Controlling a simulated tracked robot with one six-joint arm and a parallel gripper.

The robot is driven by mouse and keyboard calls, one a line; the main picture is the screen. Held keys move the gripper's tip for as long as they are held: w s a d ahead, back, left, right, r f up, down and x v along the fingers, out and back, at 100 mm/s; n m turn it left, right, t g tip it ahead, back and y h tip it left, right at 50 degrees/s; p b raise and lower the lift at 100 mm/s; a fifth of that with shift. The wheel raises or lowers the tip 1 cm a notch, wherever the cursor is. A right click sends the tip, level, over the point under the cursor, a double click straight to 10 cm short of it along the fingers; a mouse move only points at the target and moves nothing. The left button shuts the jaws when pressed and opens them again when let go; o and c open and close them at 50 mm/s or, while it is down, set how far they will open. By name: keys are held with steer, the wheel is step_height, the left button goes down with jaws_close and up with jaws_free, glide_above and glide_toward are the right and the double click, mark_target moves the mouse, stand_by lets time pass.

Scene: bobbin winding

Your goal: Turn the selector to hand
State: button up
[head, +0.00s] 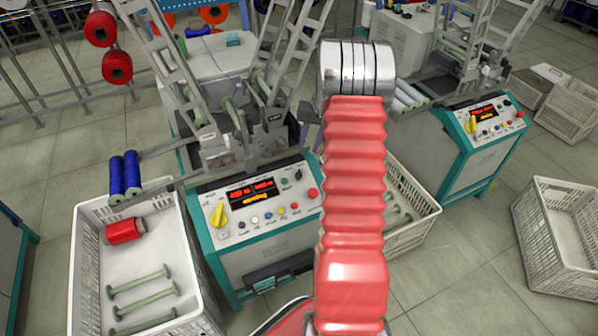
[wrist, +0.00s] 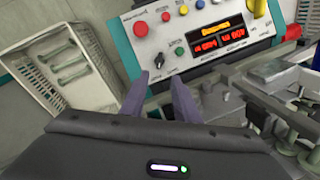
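The selector, a yellow knob (head: 218,215), sits at the left end of the near winder's control panel (head: 236,233). Its handle stands nearly upright in the head view; the labels are too small to read. In the wrist view, where the panel appears upside down, the yellow knob (wrist: 259,8) is cut by the top edge at the right. My gripper (wrist: 161,78) shows there with two purple fingers apart and nothing between them. It is near the red-button end of the panel, well away from the selector. My red-sleeved arm mostly hides the gripper in the head view.
A red button (head: 312,193) and several small coloured buttons share the panel, with lit displays (head: 252,190). A white crate (head: 90,262) with bobbins stands left of the winder, and another crate (head: 427,215) right. A second winder's panel (head: 490,117) has a similar yellow knob.

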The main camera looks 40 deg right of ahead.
mark_target(299, 173)
steer(key=x, duration=1.3)
steer(key=shift+w+f, duration=0.1)
steer(key=shift+f, duration=0.2)
steer(key=shift+c, duration=0.4)
jaws_close()
steer(key=shift+a, duration=0.25)
steer(key=shift+d, duration=0.1)
